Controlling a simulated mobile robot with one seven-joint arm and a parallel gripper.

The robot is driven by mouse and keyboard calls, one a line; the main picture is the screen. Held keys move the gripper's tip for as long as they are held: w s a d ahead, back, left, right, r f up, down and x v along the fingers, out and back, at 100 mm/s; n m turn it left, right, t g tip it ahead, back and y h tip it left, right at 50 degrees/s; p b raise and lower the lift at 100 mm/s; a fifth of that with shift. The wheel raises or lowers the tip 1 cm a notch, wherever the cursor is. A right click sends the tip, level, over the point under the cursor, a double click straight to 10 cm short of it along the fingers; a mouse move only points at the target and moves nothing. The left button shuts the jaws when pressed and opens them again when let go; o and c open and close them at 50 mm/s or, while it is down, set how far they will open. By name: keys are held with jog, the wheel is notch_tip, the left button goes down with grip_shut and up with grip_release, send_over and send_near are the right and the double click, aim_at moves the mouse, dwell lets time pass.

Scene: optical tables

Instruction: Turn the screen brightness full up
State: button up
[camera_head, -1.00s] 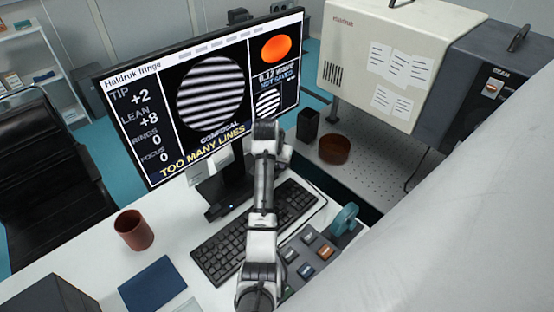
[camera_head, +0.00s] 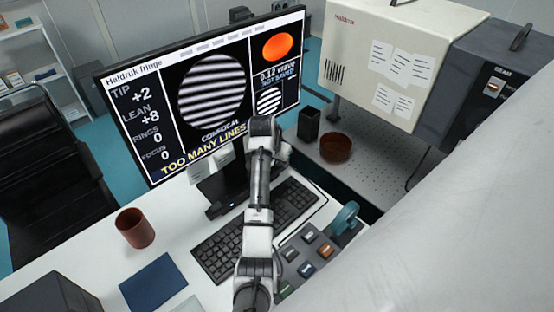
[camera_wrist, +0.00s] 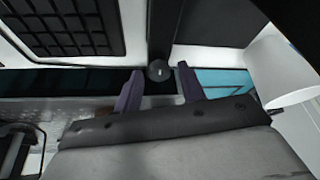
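The monitor (camera_head: 162,113) stands on the white desk, its lit screen showing grey stripes and "TOO MANY LINES". No brightness reading is legible on it. My gripper is hidden in the head view, where my arm reaches over the keyboard to the screen's lower right edge. In the wrist view my gripper (camera_wrist: 160,88) has two purple fingers standing apart. A small round dark knob (camera_wrist: 158,70) with a pale mark shows in the gap between them. I see slight gaps beside it; its depth relative to the fingertips is unclear.
A keyboard (camera_head: 222,246) lies under my arm. A brown cup (camera_head: 135,229) and blue book (camera_head: 152,284) are at left. A dark holder (camera_head: 308,124) and brown bowl (camera_head: 335,148) stand behind.

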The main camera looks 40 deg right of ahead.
jog(key=shift+o, duration=0.3)
jog(key=shift+a+r, duration=0.1)
jog(key=shift+r, duration=0.2)
jog(key=s+a, duration=0.1)
jog(key=a, duration=0.2)
jog(key=s+a, duration=0.2)
jog(key=a, duration=0.2)
jog(key=s+a, duration=0.2)
jog(key=a, duration=0.2)
jog(key=shift+a+r, duration=0.1)
jog(key=shift+r, duration=0.1)
